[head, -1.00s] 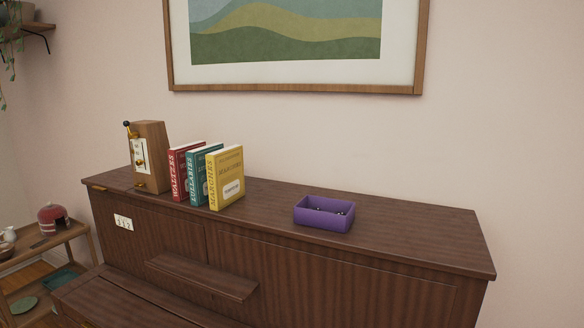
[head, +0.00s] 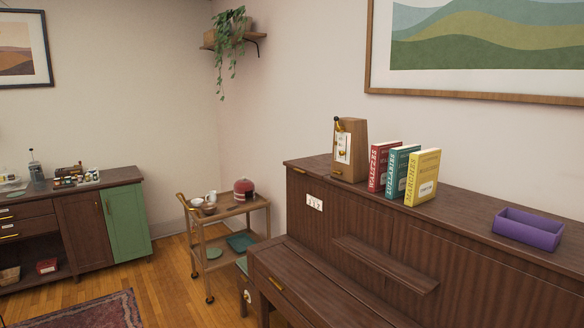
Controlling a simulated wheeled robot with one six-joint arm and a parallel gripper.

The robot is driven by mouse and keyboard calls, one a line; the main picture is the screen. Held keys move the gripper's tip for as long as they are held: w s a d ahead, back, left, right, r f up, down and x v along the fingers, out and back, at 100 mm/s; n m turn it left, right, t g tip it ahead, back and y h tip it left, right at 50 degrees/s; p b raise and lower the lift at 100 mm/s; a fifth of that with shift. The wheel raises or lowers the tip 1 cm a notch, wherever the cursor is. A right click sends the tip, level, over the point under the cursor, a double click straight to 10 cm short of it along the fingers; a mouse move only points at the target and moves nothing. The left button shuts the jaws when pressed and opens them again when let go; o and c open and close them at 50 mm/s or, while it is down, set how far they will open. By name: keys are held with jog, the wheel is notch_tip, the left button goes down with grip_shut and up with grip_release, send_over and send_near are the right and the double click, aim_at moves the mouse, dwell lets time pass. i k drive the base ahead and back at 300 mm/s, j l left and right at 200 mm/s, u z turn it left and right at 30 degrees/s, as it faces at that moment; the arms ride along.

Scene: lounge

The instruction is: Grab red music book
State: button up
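The red music book (head: 377,168), with WALTZES on its spine, stands upright on top of the brown piano (head: 468,217). It is the leftmost of three books in a row. The teal book (head: 397,172) is right of it and partly covers its front cover. The yellow book (head: 423,178) stands at the right end of the row. A wooden metronome-like box (head: 350,150) stands just left of the red book. My gripper is not in view.
A purple tray (head: 528,230) sits on the piano top at the right. A wooden cart (head: 228,211) stands left of the piano. A cabinet with a green door (head: 126,222) is at the far left. A rug (head: 82,312) and open wood floor (head: 180,285) lie between.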

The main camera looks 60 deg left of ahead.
aim_at(378, 158)
jog(key=u, duration=1.6)
